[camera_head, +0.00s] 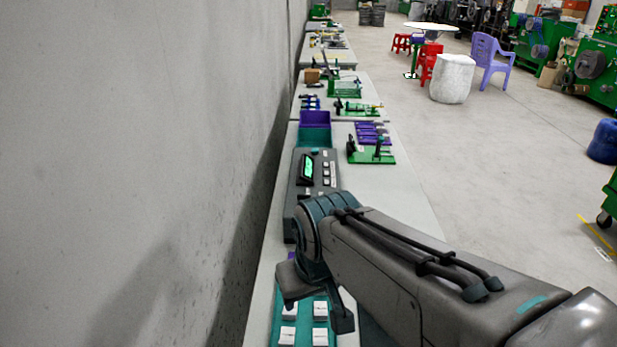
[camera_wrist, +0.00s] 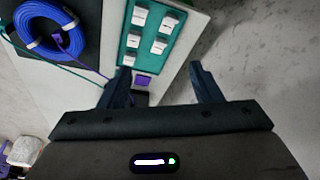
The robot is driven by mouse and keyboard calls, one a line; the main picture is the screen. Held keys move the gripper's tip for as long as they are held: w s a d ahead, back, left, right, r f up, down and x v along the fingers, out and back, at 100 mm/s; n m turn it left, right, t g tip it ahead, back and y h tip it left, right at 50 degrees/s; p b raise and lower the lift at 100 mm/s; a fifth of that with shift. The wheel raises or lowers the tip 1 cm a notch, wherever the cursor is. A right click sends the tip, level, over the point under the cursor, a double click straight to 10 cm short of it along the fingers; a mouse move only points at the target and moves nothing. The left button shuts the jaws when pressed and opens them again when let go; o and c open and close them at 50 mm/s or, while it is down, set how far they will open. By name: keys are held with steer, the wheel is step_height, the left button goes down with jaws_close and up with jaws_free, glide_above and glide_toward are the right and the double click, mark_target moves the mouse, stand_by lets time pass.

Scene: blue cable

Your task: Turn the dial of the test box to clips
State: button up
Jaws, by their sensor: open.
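The grey test box (camera_head: 302,190) stands on the table beyond my arm, with a lit green screen and several light keys on its top. Its near part is partly covered by my arm, and I cannot make out the dial or its labels. My gripper (camera_wrist: 160,70) is open and empty, its two dark fingers spread in the wrist view. It hangs nearer than the test box, by a teal tray (camera_wrist: 130,44) with several white blocks. The tray also shows below my arm in the head view (camera_head: 304,311). The test box is not recognisable in the wrist view.
A blue cable coil (camera_wrist: 42,42) lies on a dark plate. A small purple piece (camera_wrist: 142,80) is by the tray. Beyond the test box stand a purple and teal bin (camera_head: 315,135) and a green fixture (camera_head: 372,156). A grey wall (camera_head: 150,150) runs along the left.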

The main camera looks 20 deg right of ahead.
steer(key=w+d+r+m, duration=0.1)
steer(key=w+d+r, duration=0.15)
steer(key=w, duration=0.75)
steer(key=m+t+h+p, duration=0.1)
steer(key=m+h+p, duration=0.1)
steer(key=m, duration=0.2)
glide_above(303, 196)
steer(key=s+a, duration=0.2)
steer(key=s, duration=0.3)
step_height(303, 196, down, 5)
steer(key=p+x, duration=0.2)
steer(key=x, duration=1.1)
steer(key=shift+a+f+p, duration=0.15)
steer(key=shift+p, duration=0.25)
steer(key=c, duration=1)
